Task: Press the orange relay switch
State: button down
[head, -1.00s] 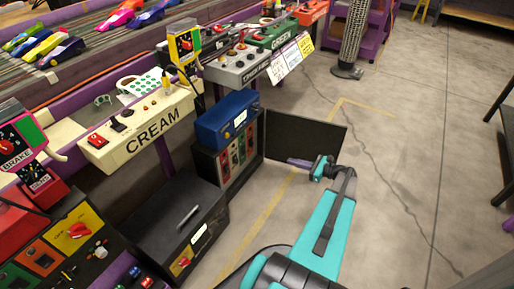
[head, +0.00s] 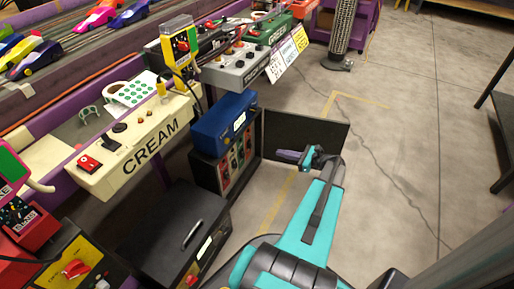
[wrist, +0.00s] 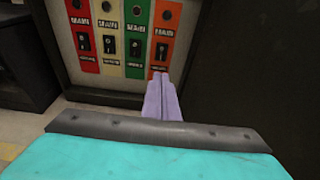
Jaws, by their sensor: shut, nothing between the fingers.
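The orange relay switch (wrist: 161,53) is a dark rocker on the rightmost, orange strip of a switch panel in the wrist view. Red, cream and green strips with similar switches stand to its left. In the head view the panel (head: 236,163) sits in the open front of a dark cabinet, with the orange switch too small to make out well. My gripper (wrist: 160,76) is shut and empty. Its purple fingertips show just below the orange switch in the wrist view; contact cannot be told there. In the head view my gripper (head: 279,154) is apart from the panel, to its right.
The open black cabinet door (head: 305,137) stands behind my gripper. A blue box (head: 225,122) sits on top of the cabinet. A black chest (head: 172,232) stands in front of it at left. Clear concrete floor (head: 400,150) lies to the right.

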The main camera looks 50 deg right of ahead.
jog(key=b, duration=0.6)
send_near(250, 144)
jog(key=w+f, duration=0.3)
jog(key=w, duration=0.1)
jog(key=shift+w+a, duration=0.75)
jog(key=shift+w, duration=0.1)
